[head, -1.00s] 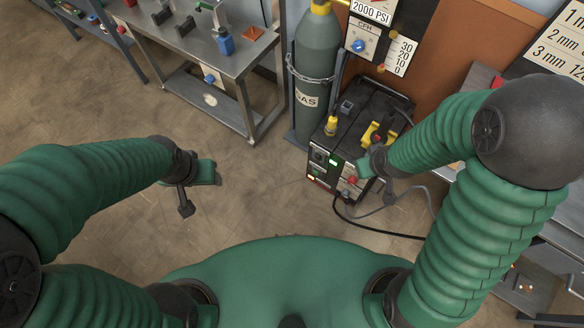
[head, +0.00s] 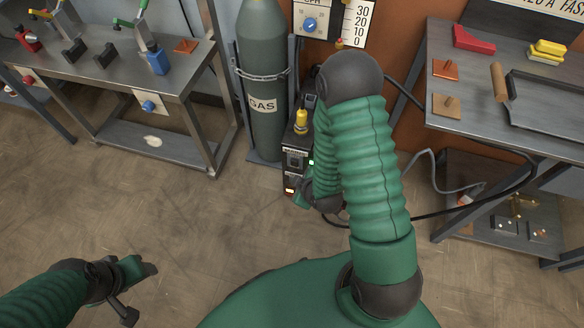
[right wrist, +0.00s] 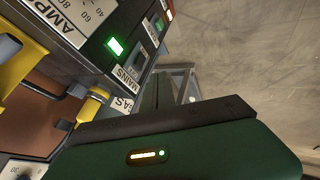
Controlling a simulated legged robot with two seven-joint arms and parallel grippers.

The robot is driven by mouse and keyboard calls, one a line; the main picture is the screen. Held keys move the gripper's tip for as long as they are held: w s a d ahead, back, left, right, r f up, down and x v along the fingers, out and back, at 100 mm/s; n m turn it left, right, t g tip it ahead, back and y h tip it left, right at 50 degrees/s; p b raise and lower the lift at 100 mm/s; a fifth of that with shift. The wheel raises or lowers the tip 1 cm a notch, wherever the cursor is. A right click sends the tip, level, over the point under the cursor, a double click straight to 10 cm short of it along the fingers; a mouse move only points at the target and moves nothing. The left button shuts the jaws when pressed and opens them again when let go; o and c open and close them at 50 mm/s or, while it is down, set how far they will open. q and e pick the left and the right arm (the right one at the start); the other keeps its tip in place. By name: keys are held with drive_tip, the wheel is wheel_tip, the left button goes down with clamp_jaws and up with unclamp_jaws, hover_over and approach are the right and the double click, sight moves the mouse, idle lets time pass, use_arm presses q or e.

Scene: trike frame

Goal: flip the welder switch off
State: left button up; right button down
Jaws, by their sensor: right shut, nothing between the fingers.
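The black welder (head: 296,158) stands on the floor beside the gas cylinder, its right part hidden behind my right arm. Its front panel shows a lit green lamp (head: 311,162) and a small lit orange-red spot (head: 290,190). In the right wrist view the panel is close, with the green lamp (right wrist: 116,46), the MAINS label (right wrist: 127,77) and a grey recessed part beside it (right wrist: 137,59), perhaps the switch. My right gripper (head: 303,197) is shut and empty, low by the panel's front; contact cannot be told. My left gripper (head: 145,270) is over bare floor, far from the welder.
The grey gas cylinder (head: 264,90) stands left of the welder. A metal workbench (head: 185,80) is at the left, another table (head: 470,120) at the right. A black cable (head: 440,212) runs right from the welder. The floor in front is clear.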

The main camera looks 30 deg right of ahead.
sight(292, 164)
drive_tip(key=w+d+f+b, duration=0.1)
drive_tip(key=w+f+b, duration=0.1)
drive_tip(key=w+b, duration=0.1)
drive_tip(key=w+d+f+b, duration=0.1)
drive_tip(key=w+f+b, duration=0.1)
drive_tip(key=b, duration=0.2)
drive_tip(key=w+d+f+b, duration=0.2)
drive_tip(key=w+f+b, duration=0.1)
drive_tip(key=shift+w+f, duration=0.1)
drive_tip(key=shift+w, duration=0.25)
drive_tip(key=shift+d+r, duration=0.2)
drive_tip(key=shift+w+d, duration=0.1)
drive_tip(key=shift+w, duration=0.05)
